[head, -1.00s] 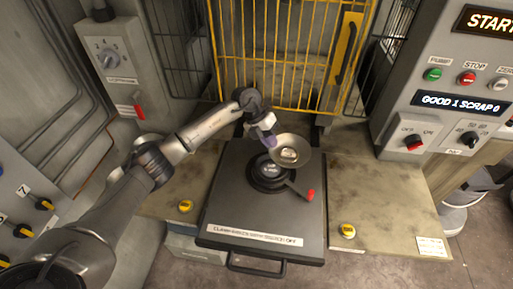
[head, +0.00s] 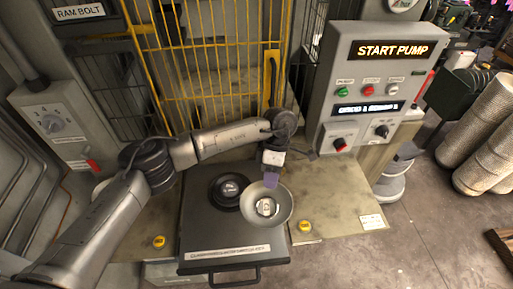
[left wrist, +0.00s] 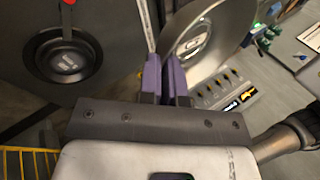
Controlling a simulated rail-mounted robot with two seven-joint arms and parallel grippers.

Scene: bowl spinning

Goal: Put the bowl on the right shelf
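The bowl (head: 282,208) is a shallow grey metal dish with a pale label in its middle. My left gripper (head: 271,180) is shut on its rim and holds it over the right edge of the dark tray, beside the black round chuck (head: 228,188). In the left wrist view the purple fingers (left wrist: 166,78) pinch the rim of the tilted bowl (left wrist: 222,38). My right gripper is not in view.
The control cabinet (head: 366,85) with a lit START PUMP sign stands behind the right shelf. A yellow button (head: 305,226) sits near the shelf's front edge. A yellow cage gate (head: 215,60) stands behind. The shelf's middle is clear.

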